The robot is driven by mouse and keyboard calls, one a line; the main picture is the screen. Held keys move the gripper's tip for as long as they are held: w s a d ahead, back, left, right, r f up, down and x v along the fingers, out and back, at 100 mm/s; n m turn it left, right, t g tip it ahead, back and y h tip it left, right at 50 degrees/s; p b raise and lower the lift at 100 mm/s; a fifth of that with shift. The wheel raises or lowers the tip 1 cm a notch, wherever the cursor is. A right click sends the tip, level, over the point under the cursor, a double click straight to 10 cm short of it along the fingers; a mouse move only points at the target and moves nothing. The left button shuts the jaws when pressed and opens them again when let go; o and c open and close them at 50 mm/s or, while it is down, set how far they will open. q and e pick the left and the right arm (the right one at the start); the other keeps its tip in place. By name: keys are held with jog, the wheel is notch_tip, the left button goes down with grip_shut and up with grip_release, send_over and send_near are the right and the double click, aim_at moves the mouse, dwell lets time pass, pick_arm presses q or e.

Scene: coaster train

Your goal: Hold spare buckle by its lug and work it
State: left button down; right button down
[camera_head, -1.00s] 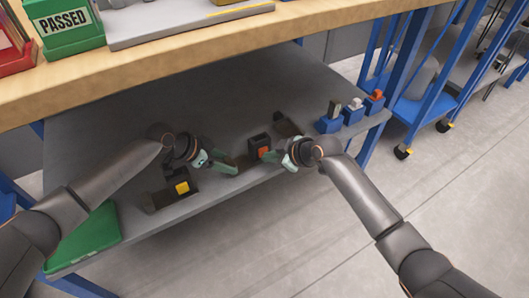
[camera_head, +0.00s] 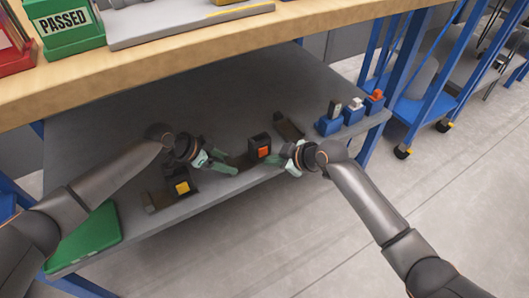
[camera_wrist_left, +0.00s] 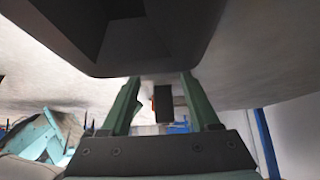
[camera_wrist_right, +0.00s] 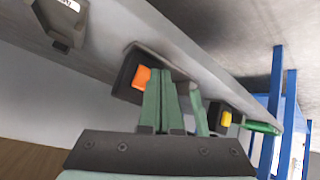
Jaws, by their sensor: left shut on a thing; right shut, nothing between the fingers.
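The buckle with the orange button (camera_head: 260,147) is a dark block on the lower grey shelf. Its dark lug (camera_head: 239,161) points left, towards my left gripper (camera_head: 232,167). The left gripper is shut on that lug; the exact contact is hard to see. In the left wrist view the dark buckle body (camera_wrist_left: 164,103) shows between the fingers. My right gripper (camera_head: 273,158) is shut and empty, just right of the buckle. In the right wrist view its closed fingertips (camera_wrist_right: 164,75) are beside the orange button (camera_wrist_right: 141,78); I cannot tell if they touch.
A buckle with a yellow button (camera_head: 181,188) lies left on the shelf (camera_head: 220,95). A dark part (camera_head: 289,126) lies behind the right gripper. Blue blocks (camera_head: 329,125) with coloured tops stand at the right end. A green tray (camera_head: 90,238) is front left. The workbench (camera_head: 190,50) overhangs behind.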

pick_arm(q)
jog(key=shift+s+f, duration=0.1)
jog(key=shift+f, duration=0.05)
pick_arm(e)
jog(key=shift+d, duration=0.1)
jog(key=s+d, duration=0.1)
jog(key=s, duration=0.1)
jog(key=s+d, duration=0.1)
jog(key=s, duration=0.1)
jog(key=shift+d, duration=0.3)
pick_arm(q)
jog(key=shift+c, duration=0.2)
grip_release()
